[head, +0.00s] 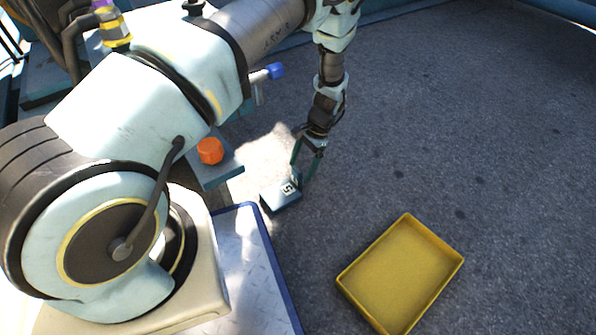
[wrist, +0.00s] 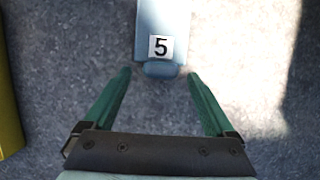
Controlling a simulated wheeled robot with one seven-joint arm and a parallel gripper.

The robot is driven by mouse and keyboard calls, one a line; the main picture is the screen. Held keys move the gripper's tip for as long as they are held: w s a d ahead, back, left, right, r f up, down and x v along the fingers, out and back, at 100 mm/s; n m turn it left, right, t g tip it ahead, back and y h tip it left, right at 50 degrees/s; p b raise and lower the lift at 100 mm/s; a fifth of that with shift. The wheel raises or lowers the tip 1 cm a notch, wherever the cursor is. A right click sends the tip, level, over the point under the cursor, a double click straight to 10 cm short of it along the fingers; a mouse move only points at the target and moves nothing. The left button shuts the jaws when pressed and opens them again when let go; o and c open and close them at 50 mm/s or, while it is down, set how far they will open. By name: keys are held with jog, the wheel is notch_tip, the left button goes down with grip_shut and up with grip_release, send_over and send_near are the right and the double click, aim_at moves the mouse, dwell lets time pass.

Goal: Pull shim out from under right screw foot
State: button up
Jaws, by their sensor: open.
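The shim is a blue-grey slab (head: 281,196) with a white label "5" on the grey floor. In the wrist view the shim (wrist: 163,20) points down the middle, with a rounded tab at its near end. My gripper (head: 306,173) is at the shim's labelled end in the head view. In the wrist view my gripper's green fingers (wrist: 160,78) are spread wide, one on each side of the tab, with a gap on both sides. Nothing is held. The screw foot cannot be made out; my arm hides part of the machine above the shim.
A yellow tray (head: 365,308) stands on the floor at the lower right; its edge shows at the left of the wrist view (wrist: 8,110). An orange knob (head: 210,151) and a blue-tipped handle (head: 274,71) are near my arm. The floor at right is clear.

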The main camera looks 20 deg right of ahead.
jog(key=p+v, duration=0.2)
jog(key=v, duration=0.4)
jog(key=shift+r, duration=0.2)
jog(key=shift+d, duration=0.15)
